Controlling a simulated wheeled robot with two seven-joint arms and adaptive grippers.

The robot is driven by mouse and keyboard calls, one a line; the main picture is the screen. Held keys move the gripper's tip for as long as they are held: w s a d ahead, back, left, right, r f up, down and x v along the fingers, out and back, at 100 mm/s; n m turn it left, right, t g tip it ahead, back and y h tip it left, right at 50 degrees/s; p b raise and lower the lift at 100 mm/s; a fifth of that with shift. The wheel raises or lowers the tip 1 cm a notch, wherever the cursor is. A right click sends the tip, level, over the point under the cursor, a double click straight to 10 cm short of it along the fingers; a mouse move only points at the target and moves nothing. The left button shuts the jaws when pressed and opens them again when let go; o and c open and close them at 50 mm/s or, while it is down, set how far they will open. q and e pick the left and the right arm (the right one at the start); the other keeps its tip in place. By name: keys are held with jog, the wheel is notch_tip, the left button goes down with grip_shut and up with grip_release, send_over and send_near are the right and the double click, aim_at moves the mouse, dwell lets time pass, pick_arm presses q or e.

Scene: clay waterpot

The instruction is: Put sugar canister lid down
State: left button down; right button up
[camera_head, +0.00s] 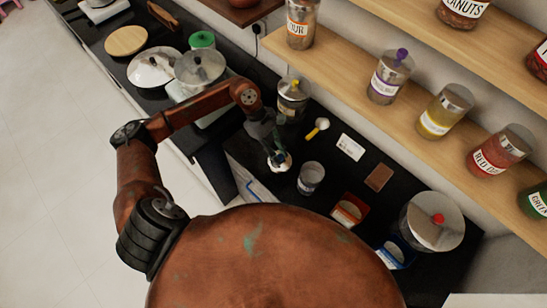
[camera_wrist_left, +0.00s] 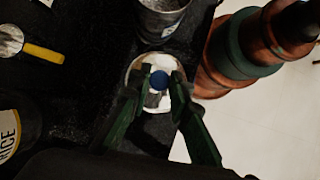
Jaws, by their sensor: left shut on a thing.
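My left gripper (camera_head: 277,150) is over the near edge of the dark counter, beside a metal cup. In the left wrist view its two fingers (camera_wrist_left: 160,84) stand on either side of a blue knob (camera_wrist_left: 159,80) and are shut on it. The knob sits on a small round lid (camera_wrist_left: 150,98). Whitish material shows around the lid, and in the head view a white round shape (camera_head: 284,165) shows under the fingers. I cannot tell whether the lid is touching anything below. My right gripper is not in view.
The metal cup (camera_head: 311,178) stands close to the gripper. A jar with a yellow knob (camera_head: 292,97), a yellow-handled scoop (camera_head: 317,129), a white card (camera_head: 350,146) and a brown tile (camera_head: 379,177) lie around. Bare dark counter (camera_head: 325,150) shows between them. Shelves with jars are above.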

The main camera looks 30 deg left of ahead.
pick_arm(q)
jog(key=n, duration=0.1)
jog(key=n+t, duration=0.1)
jog(key=shift+w+a+f+n, duration=0.15)
jog(key=shift+a+f+n, duration=0.05)
jog(key=shift+f+n, duration=0.15)
jog(key=n+t, duration=0.1)
jog(key=n, duration=0.1)
jog(key=w+a+n+t, duration=0.1)
jog(key=n, duration=0.1)
jog(key=shift+w+t+b, duration=0.1)
jog(key=shift+t+b, duration=0.2)
jog(key=a+f+n+t+y, duration=0.1)
jog(key=n, duration=0.1)
jog(key=w+a+f+n+t+y, duration=0.1)
jog(key=f+n, duration=0.1)
jog(key=n, duration=0.1)
jog(key=w+a+f+n+t+b, duration=0.1)
jog(key=f+n, duration=0.1)
jog(key=n, duration=0.1)
jog(key=shift+w+a+y, duration=0.1)
jog(key=shift+a+y, duration=0.05)
jog(key=shift+y, duration=0.25)
notch_tip(320, 180, down, 4)
jog(key=shift+f, duration=0.1)
